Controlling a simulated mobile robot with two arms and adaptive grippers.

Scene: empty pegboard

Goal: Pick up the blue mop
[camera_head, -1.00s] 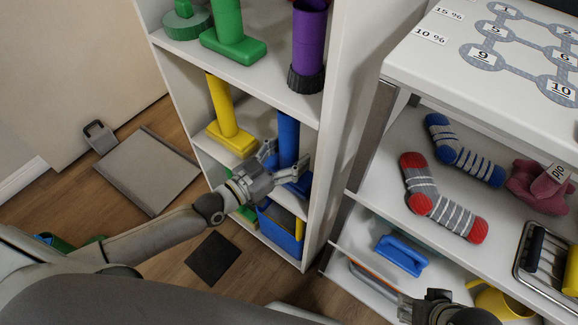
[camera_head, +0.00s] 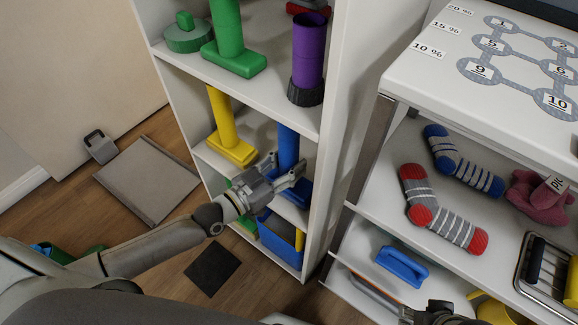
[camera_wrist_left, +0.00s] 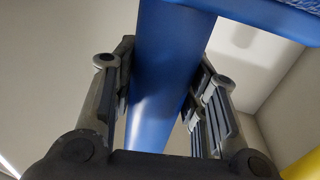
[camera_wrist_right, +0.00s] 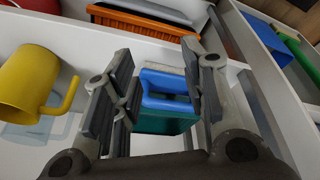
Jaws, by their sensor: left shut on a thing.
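The blue mop has an upright blue handle (camera_head: 288,146) and a flat blue base, standing on the middle shelf. In the left wrist view its handle (camera_wrist_left: 168,60) runs between the two fingers, with part of the base at the top right. My left gripper (camera_head: 287,170) is shut on the handle low down, just above the base, and hides part of it. My right gripper (camera_head: 430,314) is partly in view at the bottom of the head view. In the right wrist view it (camera_wrist_right: 157,75) is open and empty, with a blue and green object beyond its fingers.
A yellow mop (camera_head: 228,130) stands left on the same shelf. Green and purple (camera_head: 308,55) items stand above, and a blue bin (camera_head: 278,238) sits below. The white shelf side (camera_head: 345,130) is close on the right. Striped socks (camera_head: 440,215) lie on another shelf.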

